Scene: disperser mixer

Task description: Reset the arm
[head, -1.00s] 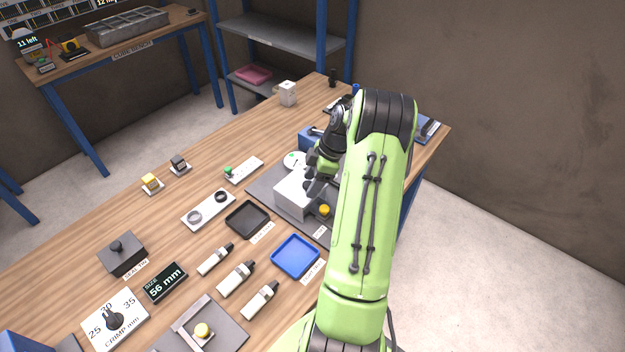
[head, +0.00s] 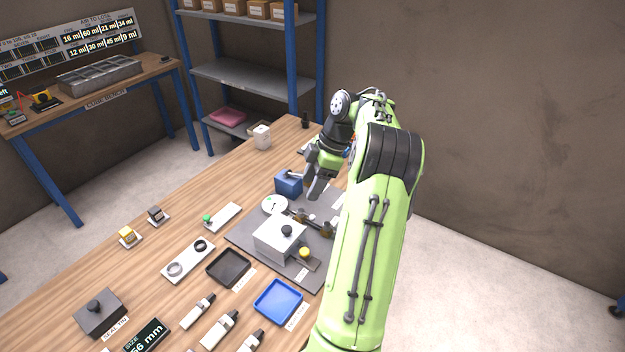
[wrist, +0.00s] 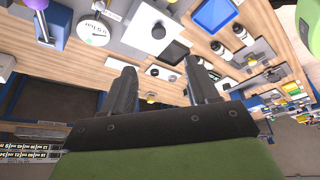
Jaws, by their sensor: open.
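My green arm rises at the right of the head view. My gripper (head: 318,187) hangs in the air above the far part of the workbench (head: 190,225), beyond the white box machine. In the wrist view my gripper (wrist: 160,90) shows two dark fingers spread apart with nothing between them. The white machine (head: 278,238) with a black knob stands on a grey base plate (head: 248,238), apart from the gripper. A blue block device (head: 288,183) stands just left of the fingers.
A black tray (head: 228,268) and a blue tray (head: 279,301) lie in front of the machine. Several bottles (head: 220,328) lie nearby. A white round dial (head: 274,205) sits beside the machine. A shelf rack (head: 245,80) stands behind.

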